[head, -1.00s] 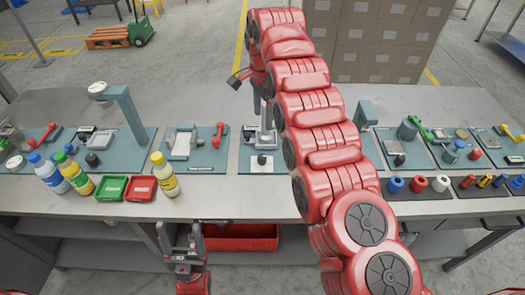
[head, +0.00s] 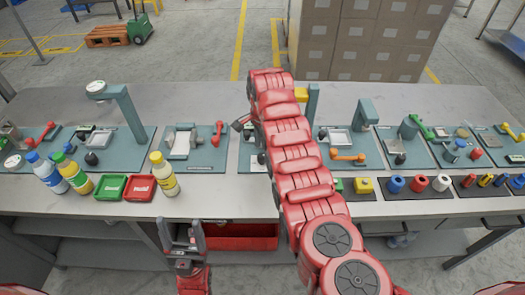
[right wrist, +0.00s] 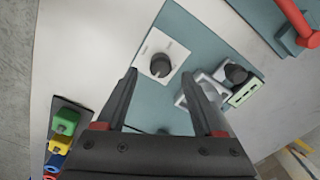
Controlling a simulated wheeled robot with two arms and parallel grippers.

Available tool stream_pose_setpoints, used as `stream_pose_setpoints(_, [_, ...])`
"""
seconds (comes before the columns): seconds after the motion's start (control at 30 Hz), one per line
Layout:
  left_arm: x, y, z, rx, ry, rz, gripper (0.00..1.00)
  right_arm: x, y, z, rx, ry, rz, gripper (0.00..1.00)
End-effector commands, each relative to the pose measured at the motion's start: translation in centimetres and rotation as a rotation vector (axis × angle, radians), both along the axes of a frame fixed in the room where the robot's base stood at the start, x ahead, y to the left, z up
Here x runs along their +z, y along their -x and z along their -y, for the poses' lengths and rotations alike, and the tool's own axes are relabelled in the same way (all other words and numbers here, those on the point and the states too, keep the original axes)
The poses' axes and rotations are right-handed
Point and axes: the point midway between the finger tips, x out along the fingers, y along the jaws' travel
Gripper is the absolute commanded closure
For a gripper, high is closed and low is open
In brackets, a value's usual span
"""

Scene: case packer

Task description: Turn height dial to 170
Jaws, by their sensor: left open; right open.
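A dark round knob (right wrist: 160,65) stands on a white dial plate (right wrist: 151,45) with small marks too fine to read. The plate sits at the edge of a teal panel (right wrist: 190,35). My right gripper (right wrist: 159,77) is open and empty in the right wrist view, its fingertips to either side of the knob; contact cannot be told. In the head view the plate (head: 257,162) is partly hidden behind my right arm, which also hides that gripper's fingers. My left gripper (head: 182,235) is open and empty in front of the bench.
A second black knob (right wrist: 237,73) stands beside a green display (right wrist: 245,92) and a grey fixture. Yellow and green blocks (right wrist: 63,122) lie nearby. Bottles (head: 165,175) and green and red trays (head: 140,188) stand left on the bench (head: 215,200).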

Motion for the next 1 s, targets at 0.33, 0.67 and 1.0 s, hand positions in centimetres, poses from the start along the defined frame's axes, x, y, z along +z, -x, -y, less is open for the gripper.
stream_pose_setpoints(0.33, [0.7,0.0,0.0,0.000,0.000,0.000,0.30,-3.4,-0.1,0.0,-0.002,-0.001,0.000,0.31])
stream_pose_setpoints(0.67, [0.7,0.0,0.0,0.000,0.000,0.000,0.30,-3.5,-0.1,0.0,-0.001,-0.002,0.001,0.40])
stream_pose_setpoints(1.0, [0.7,0.0,0.0,0.000,0.000,0.000,0.30,-3.5,-0.1,0.0,-0.001,-0.002,0.001,1.00])
